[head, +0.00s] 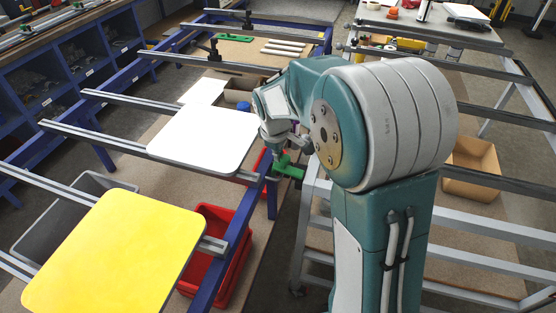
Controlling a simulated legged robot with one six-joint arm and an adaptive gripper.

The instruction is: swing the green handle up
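A green handle (289,169) sits at the right end of the rail that carries the white sign plate (205,137). It lies beside the blue frame, just below my arm's end. My gripper (278,150) points down right above the handle. Its fingers are small and partly hidden by my arm, so I cannot tell whether they touch the handle or are open or shut. A second green piece (235,38) lies flat at the far end of the frame.
A yellow sign plate (115,254) lies on the nearer rails. A red bin (222,252) stands under the frame. A grey metal frame (480,229) and a cardboard box (472,168) are on the right. Dark clamps (211,49) stand on the far rails.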

